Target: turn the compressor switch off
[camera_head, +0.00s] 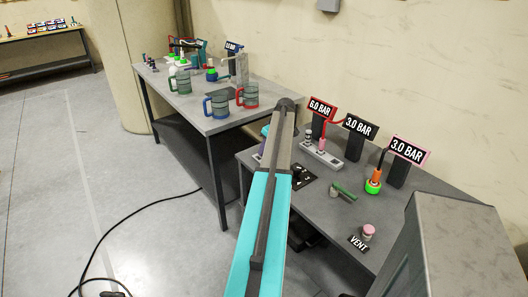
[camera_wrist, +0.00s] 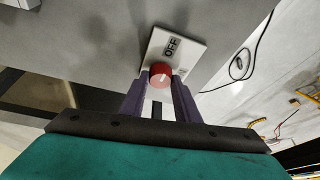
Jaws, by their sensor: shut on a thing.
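The compressor switch is a red round knob (camera_wrist: 161,75) on a white plate (camera_wrist: 194,50) in the wrist view. The plate carries a black "OFF" label (camera_wrist: 171,46); a second label beside the knob is partly hidden. The knob has a pale mark, but I cannot tell clearly which way it points. My gripper (camera_wrist: 160,88) has its two purple fingers on either side of the knob and is shut on it. In the head view my arm hides the switch and the gripper.
The near bench holds signs reading 6.0 BAR (camera_head: 321,107), 3.0 BAR (camera_head: 359,126) and 3.0 BAR (camera_head: 408,151), a green-handled part (camera_head: 343,190) and a pink knob (camera_head: 368,229) by a VENT label. Mugs (camera_head: 217,104) stand on the far bench. A black cable (camera_head: 140,217) crosses the floor.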

